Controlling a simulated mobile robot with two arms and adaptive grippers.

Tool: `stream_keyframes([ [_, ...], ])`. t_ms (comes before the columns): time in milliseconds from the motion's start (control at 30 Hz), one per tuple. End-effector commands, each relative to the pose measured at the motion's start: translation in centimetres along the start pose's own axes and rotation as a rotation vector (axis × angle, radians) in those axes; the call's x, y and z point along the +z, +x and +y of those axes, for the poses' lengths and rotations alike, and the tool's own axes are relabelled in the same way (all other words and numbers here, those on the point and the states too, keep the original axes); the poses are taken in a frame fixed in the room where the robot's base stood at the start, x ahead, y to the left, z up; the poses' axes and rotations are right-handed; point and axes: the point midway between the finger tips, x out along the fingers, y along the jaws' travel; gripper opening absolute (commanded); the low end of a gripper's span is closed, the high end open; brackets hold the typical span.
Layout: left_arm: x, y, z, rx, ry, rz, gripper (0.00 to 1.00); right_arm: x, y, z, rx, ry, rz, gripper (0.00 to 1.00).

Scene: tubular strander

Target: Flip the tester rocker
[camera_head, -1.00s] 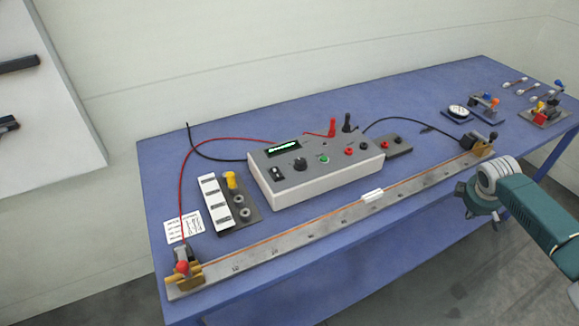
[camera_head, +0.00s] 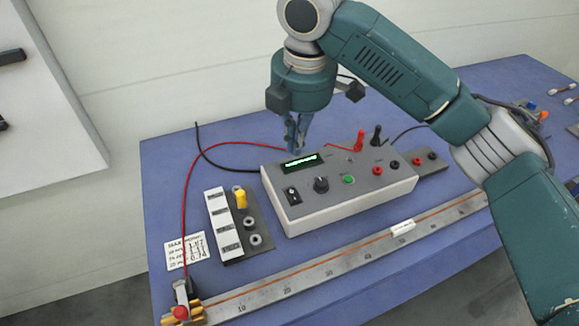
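The tester (camera_head: 345,205) is a white box with a grey top, lit display, black knob and green button. Its rocker (camera_head: 292,195) is a small black switch with white marks at the left front of the top, fully visible. My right gripper (camera_head: 296,149) points down just behind the tester's display, above and behind the rocker and apart from it. Its fingertips look close together with nothing between them. My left gripper is not in view.
Red and black plugs (camera_head: 361,140) stand up at the tester's back, with leads around it. A block with a yellow post (camera_head: 241,198) lies to the left. A long ruled bar (camera_head: 330,272) runs along the front. A card (camera_head: 185,250) lies at the left.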

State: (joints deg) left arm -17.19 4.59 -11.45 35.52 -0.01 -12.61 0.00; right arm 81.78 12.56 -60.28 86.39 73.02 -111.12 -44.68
Motion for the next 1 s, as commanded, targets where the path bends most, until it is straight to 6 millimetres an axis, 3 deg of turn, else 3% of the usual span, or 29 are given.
stream_keyframes([
  [367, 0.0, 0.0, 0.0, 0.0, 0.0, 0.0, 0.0, -0.6, -0.3, -0.2, -0.003, -0.024, -0.006, 0.0],
  [533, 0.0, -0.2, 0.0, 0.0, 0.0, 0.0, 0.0, -0.6, 0.5, -0.2, -0.004, -0.022, -0.005, 0.0],
  [667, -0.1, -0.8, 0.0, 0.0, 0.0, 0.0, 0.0, -0.5, 2.4, -0.3, -0.006, -0.022, -0.006, 0.0],
  [1000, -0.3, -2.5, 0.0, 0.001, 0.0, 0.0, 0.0, -0.5, 9.6, -0.3, -0.007, -0.021, -0.005, 0.0],
])
